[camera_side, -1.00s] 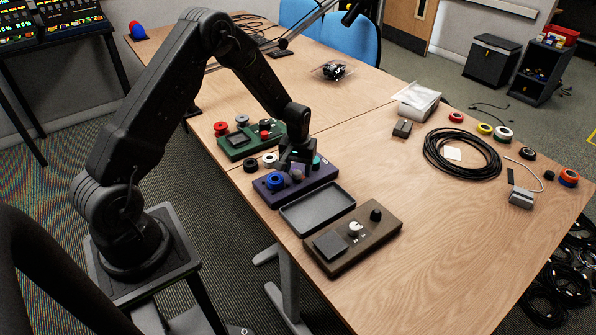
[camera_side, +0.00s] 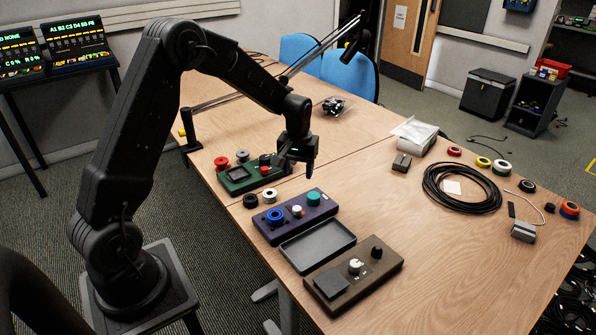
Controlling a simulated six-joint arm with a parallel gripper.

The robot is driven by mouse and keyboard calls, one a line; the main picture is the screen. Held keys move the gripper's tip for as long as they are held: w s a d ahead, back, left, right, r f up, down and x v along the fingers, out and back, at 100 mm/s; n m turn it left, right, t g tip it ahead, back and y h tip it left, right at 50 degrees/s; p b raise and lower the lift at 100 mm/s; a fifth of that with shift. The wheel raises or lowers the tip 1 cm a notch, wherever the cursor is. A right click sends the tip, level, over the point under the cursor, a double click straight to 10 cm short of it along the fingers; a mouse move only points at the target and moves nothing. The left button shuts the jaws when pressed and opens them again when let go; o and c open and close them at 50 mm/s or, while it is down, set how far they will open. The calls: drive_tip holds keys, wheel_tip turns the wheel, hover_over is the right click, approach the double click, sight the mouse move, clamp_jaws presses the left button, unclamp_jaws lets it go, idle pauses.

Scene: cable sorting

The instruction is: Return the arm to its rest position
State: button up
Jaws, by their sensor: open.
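My gripper (camera_side: 299,169) is open and empty, pointing down above the table between the green box and the purple box. It is raised clear of the purple box (camera_side: 295,217), which carries a blue ring, a white knob and a teal knob.
A grey tray (camera_side: 317,246) and a brown box (camera_side: 352,278) with knobs lie at the near edge. A coiled black cable (camera_side: 462,207) lies at right. A lamp arm (camera_side: 215,102) stands behind.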

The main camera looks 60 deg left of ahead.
drive_tip(key=s+d+r+m+t, duration=0.1)
drive_tip(key=s+d+r+m, duration=0.1)
drive_tip(key=s+d+r, duration=0.4)
drive_tip(key=s+d+r+m+t, duration=0.1)
drive_tip(key=s+d+r+t, duration=0.15)
drive_tip(key=r, duration=0.65)
drive_tip(key=s+d+r+m+t, duration=0.1)
drive_tip(key=s+d+m, duration=0.1)
drive_tip(key=s, duration=0.6)
drive_tip(key=s+d+r+m+t, duration=0.1)
drive_tip(key=s+d+r+m, duration=0.1)
drive_tip(key=s+d, duration=0.3)
drive_tip(key=s, duration=0.3)
drive_tip(key=shift+r+m, duration=0.3)
